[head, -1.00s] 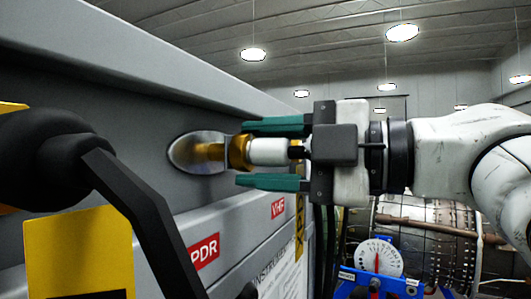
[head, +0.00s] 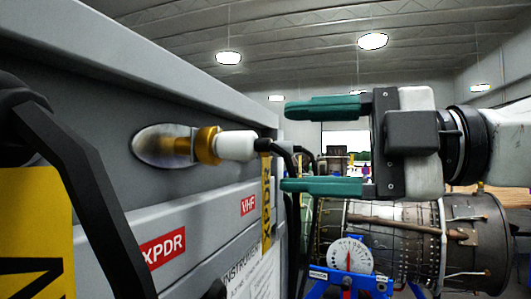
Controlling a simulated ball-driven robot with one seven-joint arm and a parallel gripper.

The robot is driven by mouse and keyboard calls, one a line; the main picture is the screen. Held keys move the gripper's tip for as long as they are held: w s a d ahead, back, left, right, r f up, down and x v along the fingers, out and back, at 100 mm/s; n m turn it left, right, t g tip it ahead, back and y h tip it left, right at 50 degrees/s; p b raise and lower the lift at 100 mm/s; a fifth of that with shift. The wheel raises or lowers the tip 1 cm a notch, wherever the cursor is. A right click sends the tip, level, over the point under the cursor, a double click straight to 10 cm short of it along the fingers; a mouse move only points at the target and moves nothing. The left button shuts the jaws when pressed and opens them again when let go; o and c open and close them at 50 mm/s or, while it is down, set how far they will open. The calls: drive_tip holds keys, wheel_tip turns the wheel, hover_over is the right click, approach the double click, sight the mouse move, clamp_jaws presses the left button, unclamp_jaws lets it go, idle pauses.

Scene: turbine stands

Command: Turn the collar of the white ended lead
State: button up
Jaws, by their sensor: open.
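The white ended lead (head: 236,146) sticks out of the grey panel, with its gold collar (head: 208,146) against the gold fitting on an oval metal plate (head: 160,147). A black cable runs from its white end and bends down to the right. My gripper (head: 302,147) has two green fingers, spread wide one above the other. It is open and empty, to the right of the lead and apart from the white end. How far the collar is turned cannot be told.
The panel carries red XPDR (head: 163,249) and VHF (head: 248,206) labels. A yellow tag (head: 267,200) hangs below the lead. A black handle (head: 80,180) stands at the near left. A white dial (head: 350,258) on a blue stand and a turbine (head: 420,235) are behind at lower right.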

drive_tip(key=shift+v, duration=1.15)
